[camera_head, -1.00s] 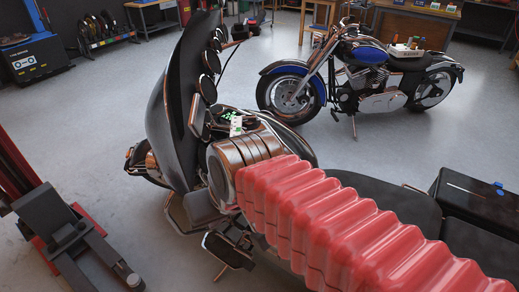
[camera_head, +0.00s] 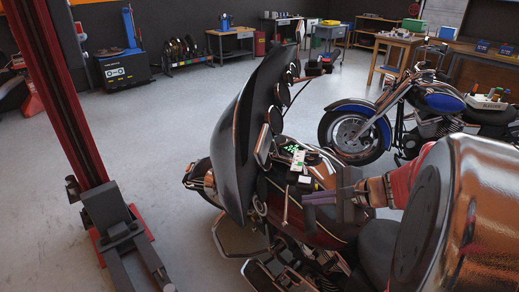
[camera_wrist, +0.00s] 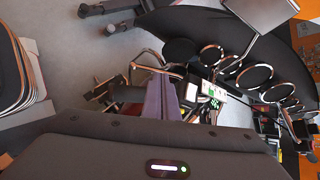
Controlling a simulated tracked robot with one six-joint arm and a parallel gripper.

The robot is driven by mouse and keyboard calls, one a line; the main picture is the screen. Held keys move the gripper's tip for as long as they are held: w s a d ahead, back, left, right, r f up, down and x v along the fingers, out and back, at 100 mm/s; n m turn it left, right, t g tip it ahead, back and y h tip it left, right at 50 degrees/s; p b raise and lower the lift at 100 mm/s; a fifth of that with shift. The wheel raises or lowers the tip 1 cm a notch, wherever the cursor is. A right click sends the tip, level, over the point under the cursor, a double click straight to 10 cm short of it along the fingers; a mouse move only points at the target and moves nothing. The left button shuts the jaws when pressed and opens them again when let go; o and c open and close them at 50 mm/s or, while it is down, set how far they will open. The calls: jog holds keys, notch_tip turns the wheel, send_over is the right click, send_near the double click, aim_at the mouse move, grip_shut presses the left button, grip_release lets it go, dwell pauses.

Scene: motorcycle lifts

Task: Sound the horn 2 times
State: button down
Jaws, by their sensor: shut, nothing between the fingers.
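The near motorcycle (camera_head: 255,130) has a dark fairing with several round gauges. Behind it sits a small white panel with green lit marks (camera_head: 298,158), which also shows in the wrist view (camera_wrist: 208,92). I cannot make out a horn button for certain. My gripper (camera_head: 308,198) is shut and empty above the bike's tank area, just to the right of a thin upright lever and below the panel in the head view. In the wrist view the purple-grey fingers (camera_wrist: 163,92) point toward the handlebar parts, left of the panel. I cannot tell whether they touch anything.
A red lift post (camera_head: 75,110) with a dark base stands at the left. A blue motorcycle (camera_head: 440,105) stands behind at the right. Workbenches (camera_head: 232,42) line the back wall. The grey floor between is clear.

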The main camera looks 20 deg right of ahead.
jog(key=d+f+m+t+h, duration=0.1)
jog(key=d+m, duration=0.3)
jog(key=d, duration=0.4)
jog(key=s+d+f+m+t+h, duration=0.1)
jog(key=d+m, duration=0.3)
jog(key=d, duration=0.4)
jog(key=shift+s+d+t+h, duration=0.25)
jog(key=shift+d+t+h, duration=0.1)
jog(key=shift+t+h, duration=0.45)
jog(key=shift+a+f, duration=0.1)
jog(key=w+a+f, duration=0.1)
jog(key=w+a, duration=0.4)
jog(key=a, duration=0.1)
jog(key=shift+w+a, duration=0.3)
jog(key=shift+w+a+f, duration=0.1)
jog(key=shift+w+a, duration=0.4)
jog(key=shift+a, duration=0.2)
dwell(1.6)
jog(key=shift+d, duration=0.1)
dwell(0.5)
jog(key=shift+s+d, duration=0.55)
jog(key=shift+d, duration=0.05)
jog(key=shift+s+d+r, duration=0.25)
jog(key=shift+s+d, duration=0.55)
jog(key=shift+d, duration=0.15)
jog(key=shift+s+d+r, duration=0.2)
jog(key=shift+s+d, duration=0.6)
jog(key=shift+d, duration=0.15)
